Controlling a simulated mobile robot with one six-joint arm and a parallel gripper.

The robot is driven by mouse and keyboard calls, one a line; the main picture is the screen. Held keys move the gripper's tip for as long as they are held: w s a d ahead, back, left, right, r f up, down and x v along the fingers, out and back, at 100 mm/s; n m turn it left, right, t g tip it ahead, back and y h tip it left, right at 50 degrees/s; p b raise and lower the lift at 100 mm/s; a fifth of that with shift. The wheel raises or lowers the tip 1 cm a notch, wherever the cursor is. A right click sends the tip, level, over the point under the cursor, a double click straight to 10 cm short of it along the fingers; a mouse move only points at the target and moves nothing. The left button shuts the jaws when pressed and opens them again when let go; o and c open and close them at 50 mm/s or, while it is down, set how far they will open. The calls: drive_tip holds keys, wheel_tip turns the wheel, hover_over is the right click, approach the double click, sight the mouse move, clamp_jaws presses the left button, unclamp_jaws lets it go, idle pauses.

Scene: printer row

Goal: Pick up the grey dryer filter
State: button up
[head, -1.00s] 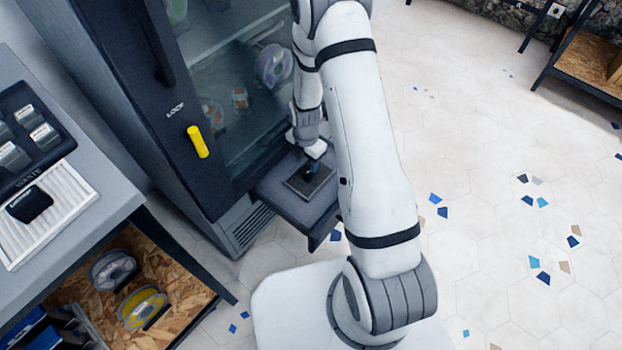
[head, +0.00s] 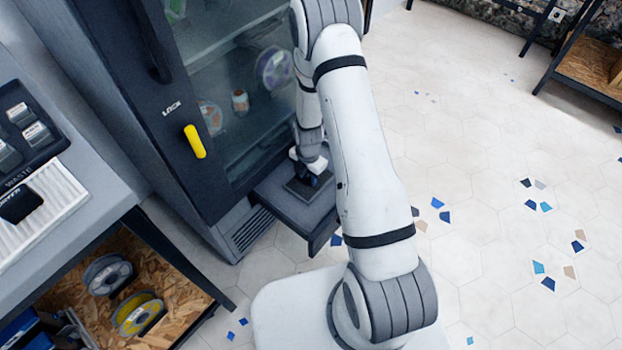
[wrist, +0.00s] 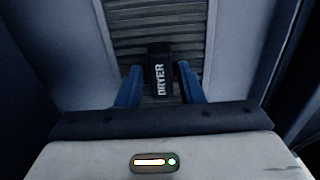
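The grey dryer filter (wrist: 125,28) is a ribbed slab with a raised black handle (wrist: 159,75) lettered DRYER. In the head view the filter (head: 298,192) lies in the open drawer (head: 272,185) of the dark cabinet, partly hidden by my gripper (head: 315,180). In the wrist view my gripper (wrist: 160,70) is open, with one blue finger on each side of the handle. A gap shows between the handle and each finger. The lower part of the filter is hidden behind the gripper body.
The dark cabinet (head: 150,130) with a glass door and yellow handle (head: 195,141) stands behind the drawer. A grey worktop (head: 95,190) with a white waste filter (head: 45,210) is at left, with spools on the shelf below.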

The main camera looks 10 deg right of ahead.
clamp_jaws()
